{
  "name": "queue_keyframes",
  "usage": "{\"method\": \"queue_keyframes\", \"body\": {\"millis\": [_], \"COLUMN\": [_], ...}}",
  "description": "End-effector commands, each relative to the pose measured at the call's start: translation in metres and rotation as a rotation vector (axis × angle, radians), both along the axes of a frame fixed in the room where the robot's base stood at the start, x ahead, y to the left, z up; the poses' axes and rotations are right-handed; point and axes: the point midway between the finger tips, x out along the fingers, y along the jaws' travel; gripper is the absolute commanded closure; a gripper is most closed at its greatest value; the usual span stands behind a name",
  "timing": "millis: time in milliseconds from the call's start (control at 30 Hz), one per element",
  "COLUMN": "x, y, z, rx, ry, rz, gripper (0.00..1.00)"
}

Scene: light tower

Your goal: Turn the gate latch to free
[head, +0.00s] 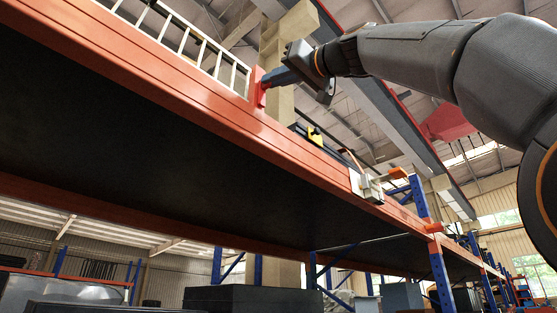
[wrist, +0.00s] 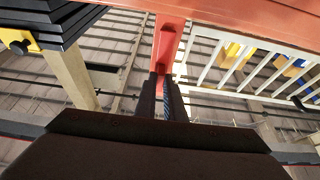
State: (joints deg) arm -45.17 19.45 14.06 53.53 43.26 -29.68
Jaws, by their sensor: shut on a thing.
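A white barred gate (head: 205,50) stands on top of the orange-red beam, with a red upright piece (head: 257,88) at its right end. In the wrist view the gate (wrist: 245,62) is at right and the red piece (wrist: 169,42) runs down to my fingers. My gripper (head: 268,80) is shut on the red piece's end; it also shows in the wrist view (wrist: 162,88). The fingers hide the gripped part, and the latch's turn cannot be read. Farther right, a pale bracket (head: 365,187) with an orange-tipped lever (head: 398,172) sits on the beam.
The orange-red beam (head: 180,90) runs diagonally below my gripper. A yellow-and-black item (head: 315,135) stands behind the beam's edge. Blue rack posts (head: 440,275) stand at lower right. In the wrist view, a dark stacked block (wrist: 50,25) is at upper left.

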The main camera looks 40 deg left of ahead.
Motion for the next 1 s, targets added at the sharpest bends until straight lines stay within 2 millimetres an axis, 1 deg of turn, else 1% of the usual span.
{"method": "queue_keyframes", "body": {"millis": [267,300,367,400,767,867,1000], "x": [0.001,0.001,0.001,0.001,0.001,0.001,-0.002], "y": [0.001,0.001,0.001,0.0,-0.005,-0.011,-0.027], "z": [-0.002,-0.002,-0.001,-0.001,-0.002,-0.006,-0.014], "rx": [-0.004,-0.004,-0.003,-0.003,0.0,0.0,0.001], "ry": [0.001,0.001,0.0,0.001,0.0,-0.001,-0.001], "rz": [0.0,0.0,0.0,-0.001,-0.003,-0.004,-0.004], "gripper": [1.0,0.84,0.74,0.72,0.72,0.72,0.72]}}
